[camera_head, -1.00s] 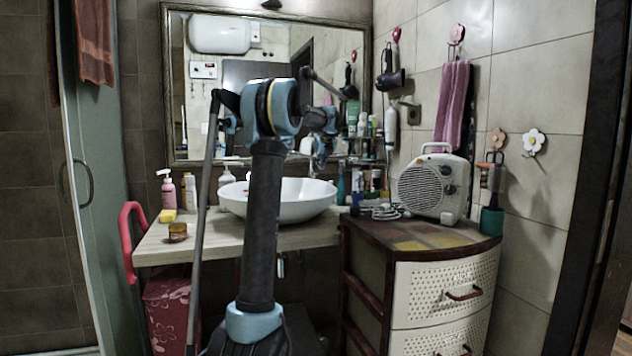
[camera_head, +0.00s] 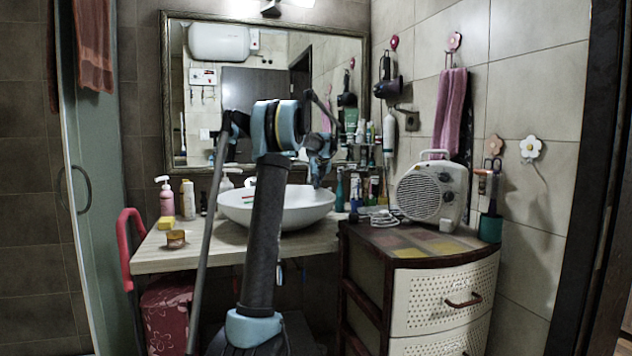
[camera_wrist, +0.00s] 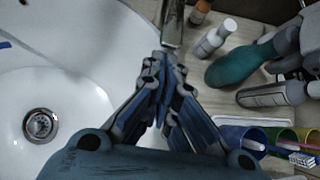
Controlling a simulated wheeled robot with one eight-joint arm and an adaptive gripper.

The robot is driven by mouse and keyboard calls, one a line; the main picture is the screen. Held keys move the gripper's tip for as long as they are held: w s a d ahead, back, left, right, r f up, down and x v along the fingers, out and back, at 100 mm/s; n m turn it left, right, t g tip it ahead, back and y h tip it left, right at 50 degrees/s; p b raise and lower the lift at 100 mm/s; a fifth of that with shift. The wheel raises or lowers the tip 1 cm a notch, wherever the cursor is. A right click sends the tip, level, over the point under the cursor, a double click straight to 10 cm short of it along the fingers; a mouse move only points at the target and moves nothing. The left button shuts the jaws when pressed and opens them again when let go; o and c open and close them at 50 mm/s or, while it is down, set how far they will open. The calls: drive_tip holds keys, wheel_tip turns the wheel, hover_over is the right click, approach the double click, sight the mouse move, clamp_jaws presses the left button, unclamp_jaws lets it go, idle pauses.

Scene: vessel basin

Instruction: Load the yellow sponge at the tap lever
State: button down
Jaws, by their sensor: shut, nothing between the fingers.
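The yellow sponge (camera_head: 167,223) lies on the left end of the counter, left of the white basin (camera_head: 290,212). My gripper (camera_head: 318,182) is above the right side of the basin, far from the sponge. In the wrist view its fingers (camera_wrist: 168,62) are shut with nothing between them. A metal tap part (camera_wrist: 173,22) lies just beyond the fingertips; I cannot tell whether they touch it or whether this part is the lever. The sponge is out of the wrist view. My arm hides part of the basin in the head view.
A small jar (camera_head: 176,239) stands close to the sponge, with a pink pump bottle (camera_head: 166,196) behind. Bottles and a teal brush-like item (camera_wrist: 240,64) crowd the basin's right side. A heater (camera_head: 433,191) stands on the drawer cabinet (camera_head: 445,290). The counter's front left is bare.

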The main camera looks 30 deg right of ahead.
drive_tip(key=shift+w+d+f, duration=0.15)
drive_tip(key=shift+w+f, duration=0.25)
drive_tip(key=shift+f, duration=0.1)
drive_tip(key=shift+r, duration=0.1)
drive_tip(key=shift+w+r, duration=0.2)
drive_tip(key=shift+r, duration=0.55)
